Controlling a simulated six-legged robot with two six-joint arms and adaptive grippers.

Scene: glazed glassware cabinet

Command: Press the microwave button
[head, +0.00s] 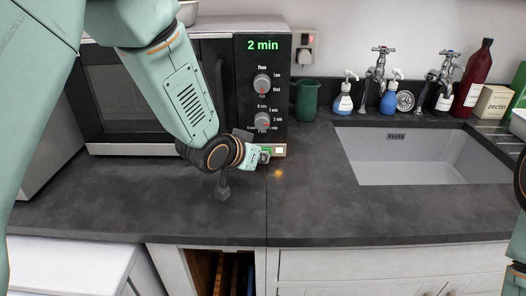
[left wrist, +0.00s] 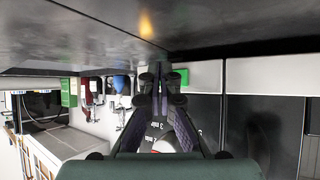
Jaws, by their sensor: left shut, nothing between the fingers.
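The black microwave (head: 128,98) stands on the dark counter with its door shut. Its control panel shows a green "2 min" display and two round knobs (head: 262,84). A green button (head: 266,150) sits on the pale strip low on the panel, beside a bright white square (head: 279,150). My left gripper (head: 250,157) is close in front of the panel's lower part; its fingertips are mostly hidden in the head view. In the left wrist view, its shut, empty fingers (left wrist: 161,80) end just left of the green button (left wrist: 180,77). I cannot tell whether they touch the panel.
A green cup (head: 306,100) stands right of the microwave, below a wall socket (head: 305,48). The sink (head: 420,157) is farther right, with taps and bottles behind it. The counter in front (head: 310,215) is clear. An orange glow shows on the counter near the panel.

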